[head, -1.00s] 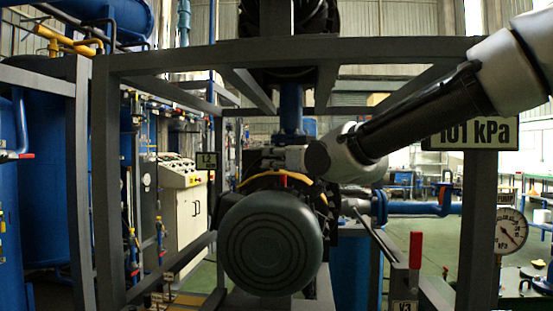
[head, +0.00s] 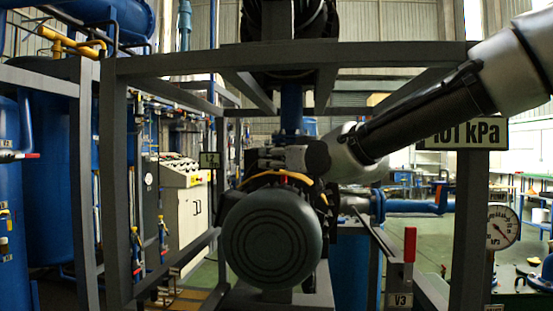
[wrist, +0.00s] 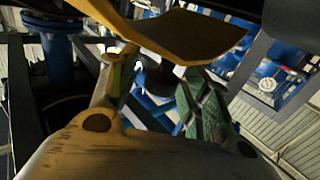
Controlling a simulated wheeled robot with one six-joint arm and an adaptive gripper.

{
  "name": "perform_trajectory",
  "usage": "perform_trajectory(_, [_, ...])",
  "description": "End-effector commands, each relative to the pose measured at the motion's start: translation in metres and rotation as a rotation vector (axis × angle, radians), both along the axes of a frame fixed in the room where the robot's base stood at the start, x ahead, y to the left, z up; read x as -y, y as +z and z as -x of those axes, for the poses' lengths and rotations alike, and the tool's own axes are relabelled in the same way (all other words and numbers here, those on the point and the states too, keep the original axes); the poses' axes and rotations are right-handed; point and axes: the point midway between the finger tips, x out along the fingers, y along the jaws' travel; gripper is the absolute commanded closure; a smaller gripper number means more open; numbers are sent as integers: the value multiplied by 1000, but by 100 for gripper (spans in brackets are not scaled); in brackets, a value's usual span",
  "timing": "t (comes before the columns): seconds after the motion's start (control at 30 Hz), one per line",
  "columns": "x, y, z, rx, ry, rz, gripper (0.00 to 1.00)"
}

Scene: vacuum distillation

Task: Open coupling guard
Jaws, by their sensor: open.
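The coupling guard is a yellow curved piece (head: 285,176) above and behind the round dark motor end, inside the grey frame. In the wrist view its yellow plate (wrist: 180,35) fills the top middle, close to the fingers. My gripper (head: 268,158) reaches in from the right and lies just above the guard in the head view. In the wrist view my gripper (wrist: 158,68) is open, with its fingers apart below the yellow plate. I cannot tell whether a finger touches the guard. Much of the guard is hidden behind the motor and my arm.
The dark motor (head: 270,240) stands in front of the guard. Grey frame bars (head: 290,52) and posts (head: 116,190) surround it. A red-handled valve (head: 410,245) marked V3 stands at lower right, near a pressure gauge (head: 502,227). A 101 kPa sign (head: 468,134) hangs at right.

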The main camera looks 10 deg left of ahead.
Motion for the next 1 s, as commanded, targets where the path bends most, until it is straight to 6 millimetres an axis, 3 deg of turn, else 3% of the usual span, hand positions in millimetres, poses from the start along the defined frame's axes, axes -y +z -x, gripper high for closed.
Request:
perform_trajectory(0.6, [82, 0, 73, 1, 0, -1, 52])
perform_trajectory(1.0, [89, 0, 79, 0, 0, 0, 52])
